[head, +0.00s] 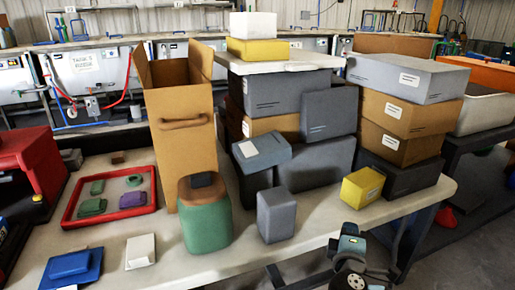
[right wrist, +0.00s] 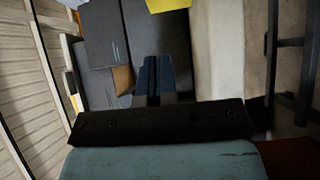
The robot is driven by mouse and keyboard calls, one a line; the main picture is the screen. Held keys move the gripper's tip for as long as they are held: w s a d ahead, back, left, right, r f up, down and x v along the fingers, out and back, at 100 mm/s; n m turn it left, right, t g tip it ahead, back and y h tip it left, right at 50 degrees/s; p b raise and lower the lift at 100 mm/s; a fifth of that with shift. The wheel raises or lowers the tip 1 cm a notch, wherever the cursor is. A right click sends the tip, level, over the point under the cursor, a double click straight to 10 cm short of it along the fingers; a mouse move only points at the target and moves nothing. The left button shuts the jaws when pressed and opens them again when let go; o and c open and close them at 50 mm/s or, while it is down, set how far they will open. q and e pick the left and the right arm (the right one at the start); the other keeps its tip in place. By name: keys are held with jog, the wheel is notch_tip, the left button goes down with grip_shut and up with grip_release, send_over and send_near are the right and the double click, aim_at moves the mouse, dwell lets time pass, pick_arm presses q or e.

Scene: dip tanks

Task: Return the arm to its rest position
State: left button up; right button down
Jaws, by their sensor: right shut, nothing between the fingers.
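My right gripper (head: 347,240) is low in the head view, in front of the table's front edge, apart from the boxes. Its blue-grey fingers are shut and empty. In the right wrist view the two fingers (right wrist: 154,78) lie side by side, with grey boxes beyond them. My left gripper is not in view.
The pale table (head: 300,250) carries stacked boxes. A grey block (head: 277,215) and a yellow box (head: 362,187) stand near its front edge, close to my right gripper. A green and brown container (head: 205,222), a tall cardboard box (head: 184,140) and a red tray (head: 72,205) are farther left.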

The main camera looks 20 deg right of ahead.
jog(key=s+a+f+m+g+y, duration=0.1)
jog(key=s+a+f+y, duration=0.25)
jog(key=a+y, duration=0.5)
jog(key=s+a+f+m+y, duration=0.1)
jog(key=s+a+f+y, duration=0.35)
jog(key=a, duration=0.65)
jog(key=s+a+r+m+t+y, duration=0.3)
jog(key=s+r+m+y, duration=0.3)
jog(key=r, duration=0.3)
pick_arm(q)
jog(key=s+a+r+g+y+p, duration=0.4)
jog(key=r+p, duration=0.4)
jog(key=p, duration=2.7)
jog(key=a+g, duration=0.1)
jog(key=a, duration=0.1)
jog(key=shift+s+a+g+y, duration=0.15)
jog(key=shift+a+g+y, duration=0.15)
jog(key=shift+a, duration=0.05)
pick_arm(e)
jog(key=s+d+r+g+h, duration=0.4)
jog(key=d+r+g+h, duration=0.1)
jog(key=d+r+g, duration=0.1)
jog(key=shift+d+r+h, duration=0.2)
jog(key=shift+r+h, duration=0.2)
jog(key=shift+r, duration=0.25)
